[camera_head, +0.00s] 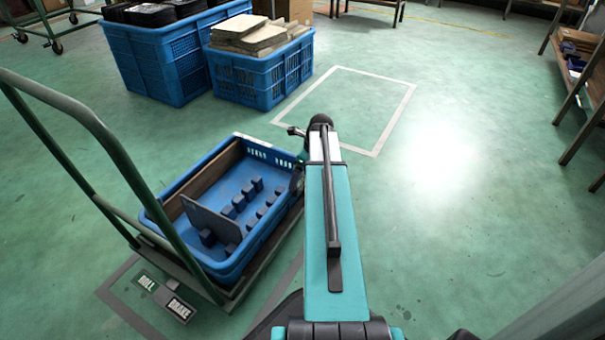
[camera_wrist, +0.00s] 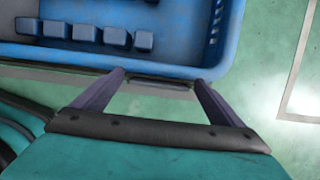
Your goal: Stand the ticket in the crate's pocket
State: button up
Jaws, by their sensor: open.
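The blue crate (camera_head: 236,262) sits on a cart, and its rim and wall also show in the wrist view (camera_wrist: 60,52). My gripper (camera_wrist: 160,78) is open, with its two dark fingers apart at the crate's outer wall. A narrow dark strip with a greyish edge (camera_wrist: 160,86) lies between the fingertips against that wall. I cannot tell whether it is the pocket, the ticket or both. I make out no separate ticket elsewhere. In the head view my arm hides most of the gripper at the crate's right side.
Inside the crate are several blue blocks (camera_head: 239,203), a grey upright panel (camera_head: 212,220) and a brown board (camera_head: 210,172). The cart's green handle (camera_head: 110,145) rises at left. Floor to the right is clear.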

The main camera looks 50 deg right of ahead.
jog(key=a+p+v, duration=0.1)
jog(key=p+v, duration=0.5)
jog(key=v, duration=0.7)
jog(key=shift+d+r, duration=0.4)
jog(key=shift+d, duration=0.1)
dwell(0.8)
